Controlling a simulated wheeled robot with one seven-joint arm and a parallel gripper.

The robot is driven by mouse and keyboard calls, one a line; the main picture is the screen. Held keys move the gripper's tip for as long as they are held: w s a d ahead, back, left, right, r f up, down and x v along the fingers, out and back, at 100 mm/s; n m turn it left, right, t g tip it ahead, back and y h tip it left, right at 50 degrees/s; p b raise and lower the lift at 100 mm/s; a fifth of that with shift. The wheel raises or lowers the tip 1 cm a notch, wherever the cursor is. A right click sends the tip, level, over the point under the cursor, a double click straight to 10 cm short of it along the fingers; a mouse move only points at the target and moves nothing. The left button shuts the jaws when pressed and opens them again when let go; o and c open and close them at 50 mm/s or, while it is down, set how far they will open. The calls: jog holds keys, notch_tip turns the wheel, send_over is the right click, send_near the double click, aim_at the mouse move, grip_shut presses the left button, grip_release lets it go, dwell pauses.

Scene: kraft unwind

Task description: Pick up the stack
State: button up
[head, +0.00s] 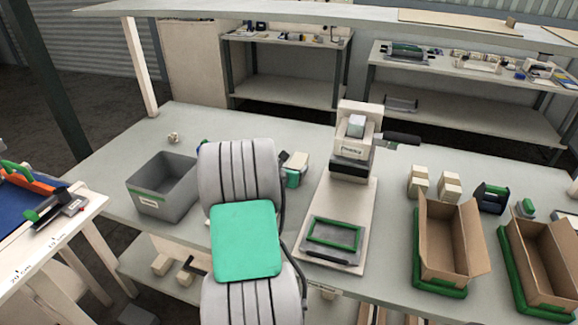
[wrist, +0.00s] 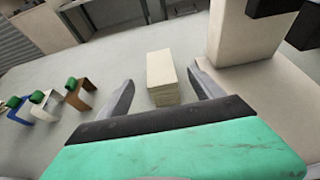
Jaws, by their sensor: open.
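In the wrist view, a cream rectangular stack (wrist: 161,70) of thin layers stands on the grey bench top (wrist: 60,130). My gripper (wrist: 161,76) is open, with one grey finger to the left of the stack and one to the right. There is a gap on each side; the right gap looks a little wider at the base. I cannot tell how far down the fingers reach. In the head view, my own arm covers most of the gripper, and I cannot clearly make out the stack.
A press-like machine (head: 355,150) on a pale base stands right of my arm; its pale column (wrist: 250,40) is close right in the wrist view. A grey bin (head: 150,207) stands left. Open cardboard boxes (head: 444,270) are at the right. Three small bent brackets (wrist: 78,95) with green knobs stand left.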

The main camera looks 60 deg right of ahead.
aim_at(297, 163)
jog(key=x, duration=0.2)
jog(key=p+x, duration=0.1)
jog(key=x, duration=0.4)
jog(key=shift+a+f, duration=0.1)
jog(key=shift+f, duration=0.2)
jog(key=shift+c, duration=0.6)
jog(key=shift+s, duration=0.1)
jog(key=c, duration=1.3)
jog(key=shift+c, duration=0.7)
jog(key=shift+r, duration=0.15)
